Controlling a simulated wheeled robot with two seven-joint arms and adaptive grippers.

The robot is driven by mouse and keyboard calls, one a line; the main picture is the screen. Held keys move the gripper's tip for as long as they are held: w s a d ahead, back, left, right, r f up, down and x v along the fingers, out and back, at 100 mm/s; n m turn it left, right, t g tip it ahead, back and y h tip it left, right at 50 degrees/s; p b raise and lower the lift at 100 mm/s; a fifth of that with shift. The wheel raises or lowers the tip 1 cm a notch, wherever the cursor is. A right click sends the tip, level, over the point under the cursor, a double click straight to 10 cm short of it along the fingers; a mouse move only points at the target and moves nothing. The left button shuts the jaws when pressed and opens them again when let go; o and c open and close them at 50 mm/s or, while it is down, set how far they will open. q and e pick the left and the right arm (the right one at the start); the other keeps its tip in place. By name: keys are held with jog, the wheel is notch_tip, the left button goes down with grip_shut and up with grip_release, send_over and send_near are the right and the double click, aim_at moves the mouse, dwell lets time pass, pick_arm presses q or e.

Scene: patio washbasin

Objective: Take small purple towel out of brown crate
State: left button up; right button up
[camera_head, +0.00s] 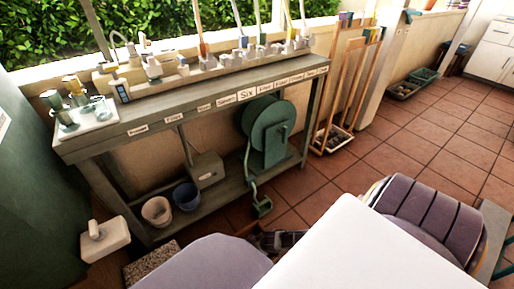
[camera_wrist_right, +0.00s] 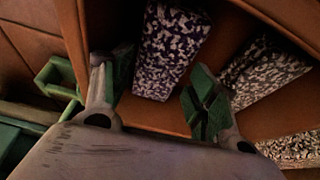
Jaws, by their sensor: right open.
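A purple-and-white speckled towel (camera_wrist_right: 170,50), folded into a block, stands in a brown crate (camera_wrist_right: 275,18) in the right wrist view. My right gripper (camera_wrist_right: 160,85) is open over the crate. Its two green-padded fingers are on either side of the towel's near part, with a gap to the right finger; contact at the left finger is unclear. In the head view the crate and the towel are not clearly seen, hidden low behind my own body. My left gripper is in neither view.
Other speckled folded pieces (camera_wrist_right: 265,70) lie to the right in the crate. A green pedal-like part (camera_wrist_right: 62,80) is left of the crate. A workbench (camera_head: 180,112) with a green wheel machine (camera_head: 268,130) stands ahead. Tiled floor (camera_head: 420,130) at right is open.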

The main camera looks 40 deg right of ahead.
jog(key=shift+b+x, duration=0.75)
jog(key=shift+x, duration=0.2)
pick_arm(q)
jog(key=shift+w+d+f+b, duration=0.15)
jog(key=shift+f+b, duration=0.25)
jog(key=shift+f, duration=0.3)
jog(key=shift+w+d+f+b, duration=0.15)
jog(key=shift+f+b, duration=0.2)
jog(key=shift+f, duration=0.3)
pick_arm(e)
jog(key=shift+x, duration=1.05)
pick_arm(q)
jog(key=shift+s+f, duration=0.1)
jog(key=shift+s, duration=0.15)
pick_arm(e)
jog(key=shift+c, duration=0.4)
jog(key=c, duration=0.7)
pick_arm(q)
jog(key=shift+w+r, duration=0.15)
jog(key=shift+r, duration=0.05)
pick_arm(e)
jog(key=shift+r, duration=0.2)
